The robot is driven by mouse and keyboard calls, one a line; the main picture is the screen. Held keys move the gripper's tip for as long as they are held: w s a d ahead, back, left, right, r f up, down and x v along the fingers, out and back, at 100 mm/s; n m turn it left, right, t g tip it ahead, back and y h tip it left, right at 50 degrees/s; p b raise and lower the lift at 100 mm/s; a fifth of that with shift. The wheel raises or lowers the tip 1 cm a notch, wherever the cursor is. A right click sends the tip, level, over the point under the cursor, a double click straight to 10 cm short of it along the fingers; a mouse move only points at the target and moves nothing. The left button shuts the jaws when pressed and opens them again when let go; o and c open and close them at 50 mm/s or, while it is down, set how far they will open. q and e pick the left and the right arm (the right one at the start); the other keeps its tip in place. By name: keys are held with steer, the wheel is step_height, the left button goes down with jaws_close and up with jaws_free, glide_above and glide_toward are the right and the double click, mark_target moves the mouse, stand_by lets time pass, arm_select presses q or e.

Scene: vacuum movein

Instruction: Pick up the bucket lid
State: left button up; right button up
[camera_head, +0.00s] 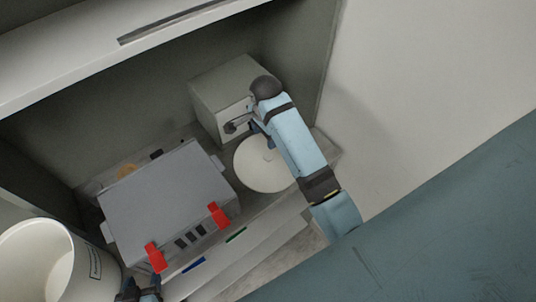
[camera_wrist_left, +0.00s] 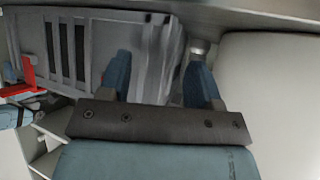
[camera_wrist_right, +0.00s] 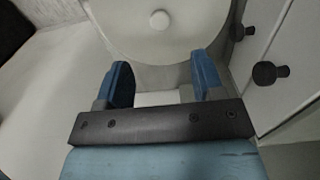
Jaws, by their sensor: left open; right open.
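The round white lid (camera_head: 258,176) with a small centre knob lies on the shelf surface, partly hidden by my right arm. It also fills the top of the right wrist view (camera_wrist_right: 185,35), its knob showing near the top centre. My right gripper (camera_wrist_right: 158,82) is open and empty, its fingertips close to the lid's near rim; contact cannot be told. In the head view my right arm mostly hides it. My left gripper (camera_head: 140,290) is open and empty at the bottom left, between the white bucket (camera_head: 98,264) and the grey case. The bucket stands open-topped.
A grey case (camera_head: 165,195) with two red clips (camera_head: 155,257) stands left of the lid. A pale box (camera_head: 215,95) stands behind the lid; its dark knobs (camera_wrist_right: 265,73) are close to the right gripper. Cabinet walls and an upper shelf (camera_head: 60,65) enclose the space.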

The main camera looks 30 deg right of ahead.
glide_above(268, 156)
steer(key=f, duration=0.6)
steer(key=shift+a+f, duration=0.1)
steer(key=shift+a, duration=0.1)
steer(key=shift+d+f+p, duration=0.15)
steer(key=shift+f+p, duration=0.2)
steer(key=shift+f, duration=0.95)
steer(key=shift+d+f+p, duration=0.1)
steer(key=shift+f+p, duration=0.25)
steer(key=shift+f, duration=0.95)
steer(key=c, duration=1)
